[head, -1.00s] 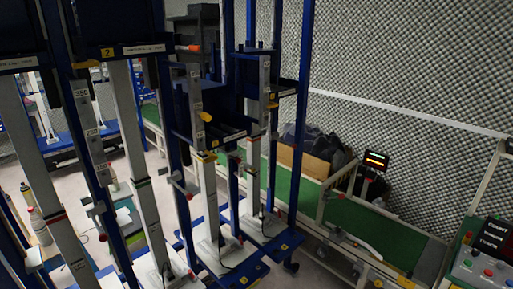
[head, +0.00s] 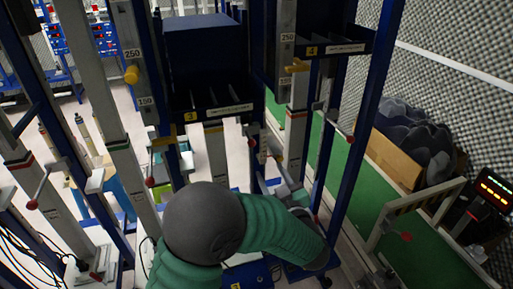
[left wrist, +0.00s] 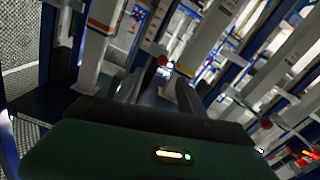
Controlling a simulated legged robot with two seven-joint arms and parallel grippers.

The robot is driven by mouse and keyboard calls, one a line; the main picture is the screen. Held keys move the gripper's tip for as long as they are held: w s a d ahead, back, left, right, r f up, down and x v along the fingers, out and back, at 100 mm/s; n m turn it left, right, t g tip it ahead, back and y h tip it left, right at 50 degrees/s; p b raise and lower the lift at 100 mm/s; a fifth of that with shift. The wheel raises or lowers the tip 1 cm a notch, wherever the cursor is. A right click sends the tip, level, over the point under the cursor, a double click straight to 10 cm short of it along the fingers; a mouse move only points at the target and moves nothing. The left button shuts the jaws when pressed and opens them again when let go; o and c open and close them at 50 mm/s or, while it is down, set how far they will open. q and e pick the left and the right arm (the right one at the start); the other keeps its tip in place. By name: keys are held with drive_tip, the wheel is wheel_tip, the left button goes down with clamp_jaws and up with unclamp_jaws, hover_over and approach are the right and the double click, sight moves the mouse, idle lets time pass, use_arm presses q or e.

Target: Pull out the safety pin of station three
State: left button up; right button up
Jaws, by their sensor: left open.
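Station three shows by its number 3 label (head: 190,116) on a dark blue shelf left of centre in the head view. A yellow handle-like piece (head: 163,141) sticks out just below that label; I cannot tell for sure that it is the safety pin. My green left arm reaches in from the bottom, and my left gripper (head: 276,163) is right of station three, small and partly lost among the posts. In the left wrist view my left gripper (left wrist: 157,90) has its two dark fingers apart, with nothing between them. A red ball knob (left wrist: 162,60) shows beyond the fingertips.
Station four, with its number 4 label (head: 312,50) and a yellow piece (head: 298,65), stands to the right. Red-ball levers (head: 150,182) and blue and grey posts crowd the space. A green conveyor (head: 362,205) and a lit display (head: 494,187) are farther right.

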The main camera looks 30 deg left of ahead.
use_arm(q)
approach(253, 144)
drive_tip(key=x, duration=1)
drive_tip(key=shift+w+a, duration=0.3)
drive_tip(key=shift+w+a+f, duration=0.15)
drive_tip(key=shift+w+a, duration=0.05)
drive_tip(key=shift+a, duration=0.2)
clamp_jaws()
drive_tip(key=shift+d, duration=0.15)
